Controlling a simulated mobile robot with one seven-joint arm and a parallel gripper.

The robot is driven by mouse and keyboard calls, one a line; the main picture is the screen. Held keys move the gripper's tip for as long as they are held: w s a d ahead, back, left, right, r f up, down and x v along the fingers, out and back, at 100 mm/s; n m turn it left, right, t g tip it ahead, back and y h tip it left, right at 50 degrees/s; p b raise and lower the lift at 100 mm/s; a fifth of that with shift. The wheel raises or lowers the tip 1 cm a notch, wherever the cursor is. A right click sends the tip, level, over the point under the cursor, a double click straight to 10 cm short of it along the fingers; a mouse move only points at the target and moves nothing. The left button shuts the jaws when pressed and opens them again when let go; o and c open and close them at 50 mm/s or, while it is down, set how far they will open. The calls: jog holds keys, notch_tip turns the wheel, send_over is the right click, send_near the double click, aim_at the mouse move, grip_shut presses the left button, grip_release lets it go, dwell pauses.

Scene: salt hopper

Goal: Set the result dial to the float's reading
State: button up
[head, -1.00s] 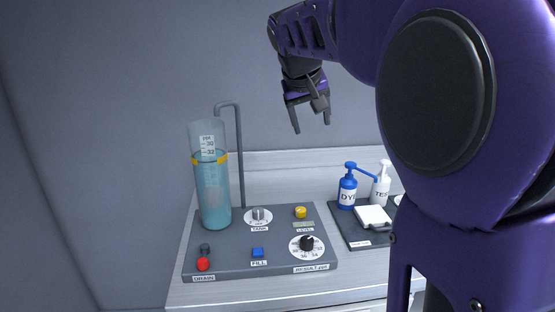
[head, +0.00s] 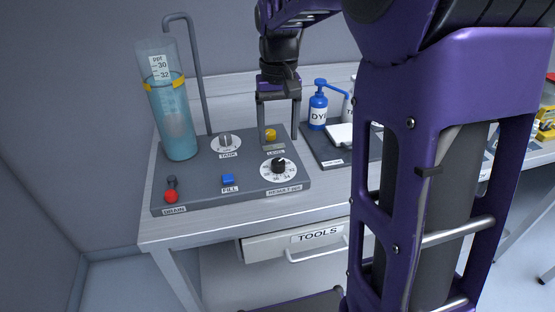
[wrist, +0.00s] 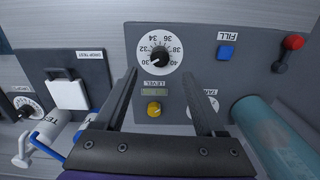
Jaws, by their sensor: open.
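The result dial (head: 279,168) is a black knob on a white numbered disc at the panel's front right. In the wrist view the same dial (wrist: 159,58) shows marks from 30 to 40, and its pointer appears to be near 30. The float's scale stem (head: 160,68) stands in a tall clear cylinder of blue-green water (head: 175,128). Its marks 30 and 32 show above the yellow band (head: 164,83); the exact reading at the waterline is too small to tell. My gripper (head: 279,130) is open and empty, pointing down above the panel near the yellow level knob, behind the dial.
The grey panel (head: 205,188) also carries the tank dial (head: 226,143), yellow level knob (head: 270,135), blue fill button (head: 228,179) and red drain handle (head: 171,196). A bent pipe (head: 196,70) rises behind. A blue dye bottle (head: 318,110) stands on a dark tray to the right.

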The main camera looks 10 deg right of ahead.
aim_at(278, 162)
notch_tip(278, 162, down, 8)
jog(key=shift+r+b, duration=0.1)
jog(key=shift+b, duration=0.5)
jog(key=shift+c, duration=0.4)
grip_shut()
